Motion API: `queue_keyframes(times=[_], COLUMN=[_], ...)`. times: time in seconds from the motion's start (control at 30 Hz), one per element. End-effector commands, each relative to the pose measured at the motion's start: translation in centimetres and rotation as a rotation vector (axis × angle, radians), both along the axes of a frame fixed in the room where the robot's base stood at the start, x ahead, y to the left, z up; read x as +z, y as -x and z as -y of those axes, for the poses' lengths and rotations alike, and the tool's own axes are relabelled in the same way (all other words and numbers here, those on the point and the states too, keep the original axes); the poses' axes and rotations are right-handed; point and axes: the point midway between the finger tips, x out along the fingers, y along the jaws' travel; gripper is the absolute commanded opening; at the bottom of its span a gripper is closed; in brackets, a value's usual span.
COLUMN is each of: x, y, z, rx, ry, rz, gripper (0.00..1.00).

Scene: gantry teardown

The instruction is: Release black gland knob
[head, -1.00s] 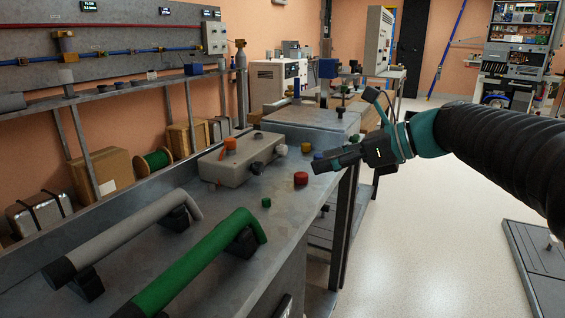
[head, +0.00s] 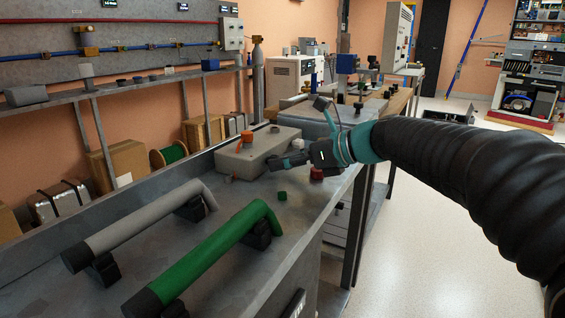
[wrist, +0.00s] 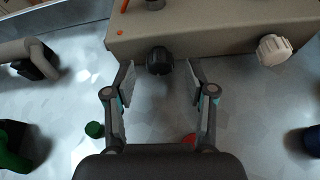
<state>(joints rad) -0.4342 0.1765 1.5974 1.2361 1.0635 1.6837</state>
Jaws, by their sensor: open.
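The black gland knob (wrist: 159,61) sticks out from the side of a beige box (wrist: 220,32) in the wrist view. My gripper (wrist: 160,84) is open, with one finger on each side of the knob and visible gaps between the fingers and it. The fingers appear apart from the knob. In the head view the beige box (head: 240,158) sits on the metal bench, and my gripper (head: 272,163) is at its near right side. My gripper hides the black knob there.
A white knob (wrist: 273,50) is to the right on the same box face. A green cap (wrist: 94,129) and a red knob (head: 316,174) stand on the bench nearby. A grey handle (head: 140,225) and a green handle (head: 210,258) lie in the foreground.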

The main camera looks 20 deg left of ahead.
Motion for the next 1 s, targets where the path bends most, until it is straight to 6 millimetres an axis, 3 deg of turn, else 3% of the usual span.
queue_keyframes(times=[0.4,0.43,0.63,0.83,1.0], x=[-0.37,-0.37,-0.36,-0.42,-0.66], y=[-0.02,-0.02,-0.02,0.03,0.18], z=[-0.85,-0.84,-0.83,-0.83,-0.83], rx=[0.000,0.000,0.000,0.000,0.000], ry=[0.000,0.000,0.001,0.002,0.014], rz=[0.000,0.000,0.000,0.021,0.173], gripper=[0.55,0.53,0.03,0.00,0.00])
